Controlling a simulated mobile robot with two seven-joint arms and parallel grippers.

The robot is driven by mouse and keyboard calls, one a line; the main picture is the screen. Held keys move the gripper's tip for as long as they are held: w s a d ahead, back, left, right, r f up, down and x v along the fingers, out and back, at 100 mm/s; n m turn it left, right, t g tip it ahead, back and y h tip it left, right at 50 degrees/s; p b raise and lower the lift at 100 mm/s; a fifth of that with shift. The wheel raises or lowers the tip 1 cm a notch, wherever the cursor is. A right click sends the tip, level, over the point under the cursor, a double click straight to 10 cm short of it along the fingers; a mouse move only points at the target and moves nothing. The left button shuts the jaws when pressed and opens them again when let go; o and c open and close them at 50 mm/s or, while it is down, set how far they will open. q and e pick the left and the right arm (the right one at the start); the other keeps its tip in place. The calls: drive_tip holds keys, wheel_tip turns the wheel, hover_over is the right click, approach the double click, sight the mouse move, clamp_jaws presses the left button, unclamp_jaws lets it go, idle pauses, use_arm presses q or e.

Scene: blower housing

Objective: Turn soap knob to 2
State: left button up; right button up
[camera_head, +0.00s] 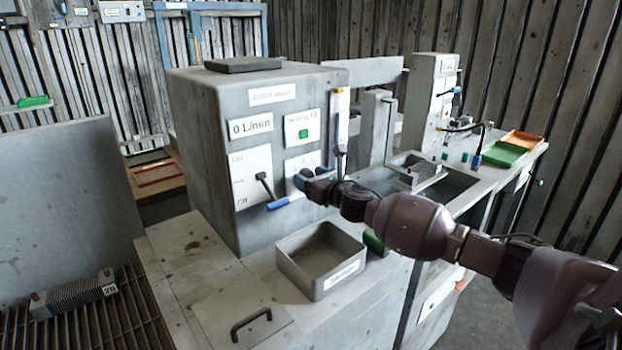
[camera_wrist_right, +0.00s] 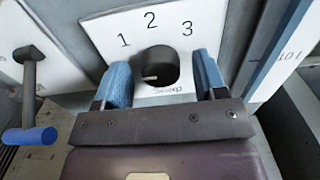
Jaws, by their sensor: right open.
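The soap knob (camera_wrist_right: 159,64) is a dark round knob on a white plate (camera_wrist_right: 110,32) with 1, 2 and 3 printed around it and a partly covered label below. A short pale mark shows on the knob's lower left; I cannot tell which number it points to. My right gripper (camera_wrist_right: 163,80) is open, with one blue finger on each side of the knob; contact is not clear. In the head view my right gripper (camera_head: 304,180) is at the grey machine's front and hides the knob. My left gripper is not in view.
A lever with a blue handle (camera_wrist_right: 30,136) is left of the gripper; it also shows in the head view (camera_head: 278,204). A blue-edged white gauge strip (camera_wrist_right: 285,55) is at the right. A grey open bin (camera_head: 320,262) stands on the ledge below.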

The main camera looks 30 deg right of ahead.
drive_tip(key=c, duration=0.8)
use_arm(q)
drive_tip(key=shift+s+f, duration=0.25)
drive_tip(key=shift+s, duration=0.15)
use_arm(e)
drive_tip(key=shift+c, duration=0.4)
